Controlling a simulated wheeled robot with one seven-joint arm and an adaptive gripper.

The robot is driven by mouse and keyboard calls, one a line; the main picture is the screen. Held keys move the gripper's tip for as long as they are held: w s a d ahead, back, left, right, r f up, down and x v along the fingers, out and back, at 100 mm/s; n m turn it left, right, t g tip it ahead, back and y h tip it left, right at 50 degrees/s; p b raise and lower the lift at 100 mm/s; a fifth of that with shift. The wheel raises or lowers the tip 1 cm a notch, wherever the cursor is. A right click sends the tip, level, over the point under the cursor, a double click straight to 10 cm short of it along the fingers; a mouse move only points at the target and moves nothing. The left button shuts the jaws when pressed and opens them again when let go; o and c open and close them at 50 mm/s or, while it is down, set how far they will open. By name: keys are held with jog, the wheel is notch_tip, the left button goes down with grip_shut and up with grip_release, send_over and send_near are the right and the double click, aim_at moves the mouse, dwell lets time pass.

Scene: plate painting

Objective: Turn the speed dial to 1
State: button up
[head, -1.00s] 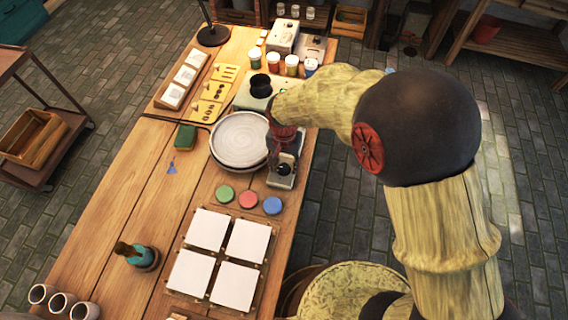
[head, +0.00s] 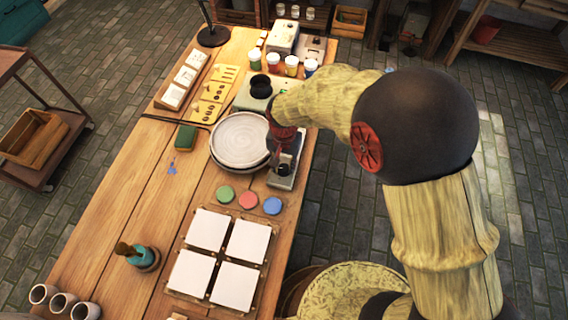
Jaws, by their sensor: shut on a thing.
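The control box (head: 284,180) is a small grey unit on the table, at the right side of the round pale turntable plate (head: 240,138). A dark knob (head: 283,169) shows on its top; I take it for the speed dial. My gripper (head: 281,160) points down over the box and is shut at the knob. The fingertips are small and dark here, so the exact grip is hard to make out. The dial's markings and the number it points to cannot be read.
Green, red and blue paint discs (head: 248,200) lie in front of the box. Several white tiles (head: 207,229) sit in a frame nearer. Paint jars (head: 273,63) and a cup machine (head: 256,93) stand behind. A green sponge (head: 185,138) lies left of the plate.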

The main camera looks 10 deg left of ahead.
aim_at(283, 167)
jog(key=n+p, duration=0.3)
jog(key=n, duration=0.2)
jog(key=shift+r, duration=0.15)
jog(key=n+p, duration=0.2)
jog(key=n, duration=0.4)
jog(key=shift+p, duration=0.4)
jog(key=shift+n, duration=0.4)
jog(key=o, duration=1.2)
jog(key=shift+c, duration=0.2)
notch_tip(283, 167, up, 12)
